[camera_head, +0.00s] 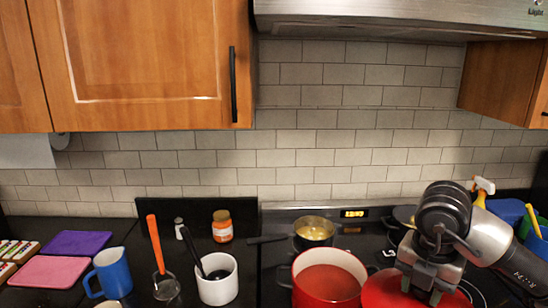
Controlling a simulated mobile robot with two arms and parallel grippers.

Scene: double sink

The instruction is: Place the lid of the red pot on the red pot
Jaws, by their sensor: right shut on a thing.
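The red pot (298,292) stands open on the stove at the bottom centre, with its reddish inside showing. The red lid (381,289) is just right of the pot, and its left edge comes close to or overlaps the pot's right rim in the view. I cannot tell how high it is held. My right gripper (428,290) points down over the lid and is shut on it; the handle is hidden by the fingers. The lid's lower part is cut off by the frame edge. My left gripper is out of view.
A small pan (314,232) with yellow contents sits behind the pot, and a dark pan (404,216) is behind my right arm. A range hood (400,20) hangs above.

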